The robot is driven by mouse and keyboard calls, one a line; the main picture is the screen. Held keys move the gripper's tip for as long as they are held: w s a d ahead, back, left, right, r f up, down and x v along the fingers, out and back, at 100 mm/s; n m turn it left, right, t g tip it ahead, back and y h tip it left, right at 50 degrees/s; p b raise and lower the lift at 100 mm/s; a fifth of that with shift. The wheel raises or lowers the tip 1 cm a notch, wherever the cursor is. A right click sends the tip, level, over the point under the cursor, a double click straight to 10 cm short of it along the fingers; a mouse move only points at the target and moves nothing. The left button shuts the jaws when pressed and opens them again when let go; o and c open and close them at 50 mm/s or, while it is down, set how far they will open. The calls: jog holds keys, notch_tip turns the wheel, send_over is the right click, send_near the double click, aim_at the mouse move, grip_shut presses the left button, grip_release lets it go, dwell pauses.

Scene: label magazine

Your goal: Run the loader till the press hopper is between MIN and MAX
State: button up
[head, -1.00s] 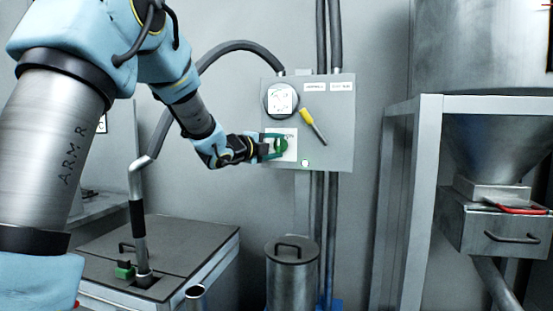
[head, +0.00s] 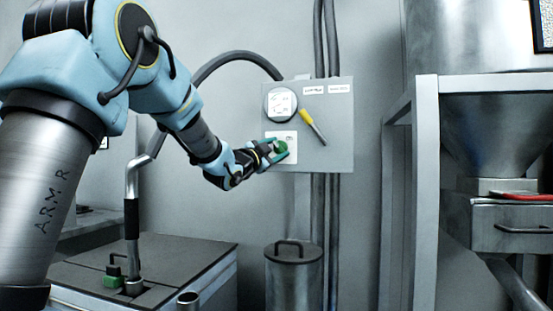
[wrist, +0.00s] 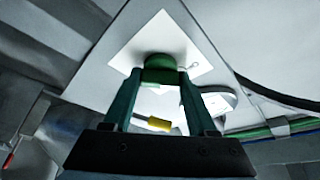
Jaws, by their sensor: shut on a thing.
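The grey control box (head: 335,155) hangs on the wall with a round gauge (head: 281,102) at its upper left. A lever with a yellow grip (head: 306,117) slants down to the right on it. My gripper (head: 280,151) is at the box's lower left and is shut on a green knob (wrist: 160,70), which sits on a white plate (wrist: 130,55). The yellow grip also shows between my fingers in the wrist view (wrist: 153,123). The press hopper (head: 490,140) is a metal cone at the right. No MIN or MAX marks are readable.
A metal frame post (head: 426,200) stands left of the hopper. Below the box is a lidded metal canister (head: 293,285). A dark-topped cabinet (head: 185,262) with an upright pipe (head: 131,205) stands at lower left. Bare wall lies between box and frame.

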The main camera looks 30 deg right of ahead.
jog(key=shift+f+n+b, duration=0.15)
jog(key=shift+n+b, duration=0.2)
jog(key=shift+n, duration=0.25)
jog(key=o, duration=1.4)
jog(key=shift+c, duration=0.2)
jog(key=b+v, duration=0.1)
jog(key=v, duration=1)
jog(key=shift+d, duration=0.1)
